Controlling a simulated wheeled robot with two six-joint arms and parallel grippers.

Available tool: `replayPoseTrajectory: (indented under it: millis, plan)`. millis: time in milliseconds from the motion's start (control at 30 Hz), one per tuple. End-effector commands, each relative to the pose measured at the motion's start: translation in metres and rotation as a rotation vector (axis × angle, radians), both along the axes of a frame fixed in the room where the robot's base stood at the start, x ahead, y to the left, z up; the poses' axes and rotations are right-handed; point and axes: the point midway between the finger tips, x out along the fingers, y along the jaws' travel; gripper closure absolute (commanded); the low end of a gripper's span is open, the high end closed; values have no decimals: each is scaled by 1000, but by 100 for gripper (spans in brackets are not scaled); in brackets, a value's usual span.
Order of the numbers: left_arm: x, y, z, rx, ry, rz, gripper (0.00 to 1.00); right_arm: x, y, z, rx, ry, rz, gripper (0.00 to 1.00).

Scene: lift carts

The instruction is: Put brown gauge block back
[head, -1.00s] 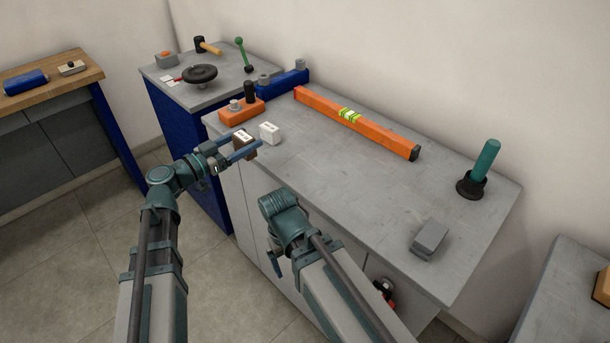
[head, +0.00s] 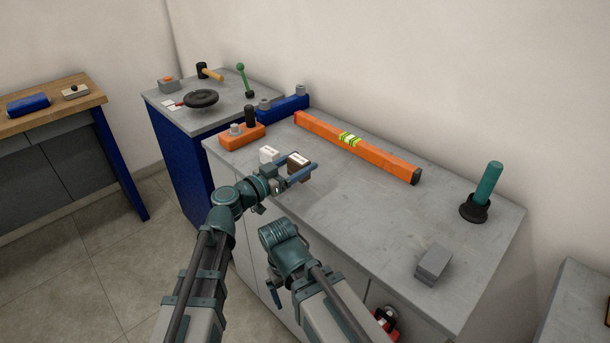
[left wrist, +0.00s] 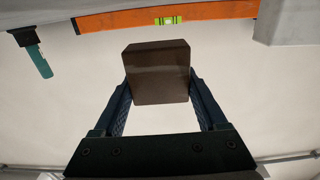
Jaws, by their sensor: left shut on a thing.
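The brown gauge block (head: 303,175), with a pale label on top, is between the fingers of my left gripper (head: 299,171). In the left wrist view the brown block (left wrist: 157,72) sits between both fingertips. My left gripper is shut on it over the front of the grey bench (head: 350,205); I cannot tell any gap below the block. A white block (head: 267,154) stands on the bench just left of it. My right arm is low at the bench's front edge; its gripper (head: 274,292) is mostly hidden and its jaws are unclear.
An orange level (head: 375,155) lies along the back of the bench. An orange fixture (head: 240,136) and a blue one (head: 284,107) are at the left end. A plunger-like tool (head: 481,193) and a grey block (head: 433,264) are at the right. The bench middle is clear.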

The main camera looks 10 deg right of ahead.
Motion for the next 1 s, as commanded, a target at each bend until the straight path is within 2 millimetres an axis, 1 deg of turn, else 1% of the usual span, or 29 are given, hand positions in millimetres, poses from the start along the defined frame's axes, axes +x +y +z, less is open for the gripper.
replayPoseTrajectory:
  millis: [267,367,400,500,633,1000]
  plan:
    - [0,-6,0,-1,0,0,100,0,0,-1,0,0,0,5]
    - [-1,-16,-2,-1,0,-3,100,0,0,-2,0,0,0,5]
    - [0,-19,-5,-1,0,-1,100,0,0,-5,0,0,0,5]
    - [0,-17,-23,-1,0,1,100,0,0,-23,0,0,0,5]
    - [0,-17,-38,-1,0,1,100,0,0,-38,0,0,0,5]
    - [0,-17,-38,-1,0,0,100,0,0,-38,0,0,0,5]
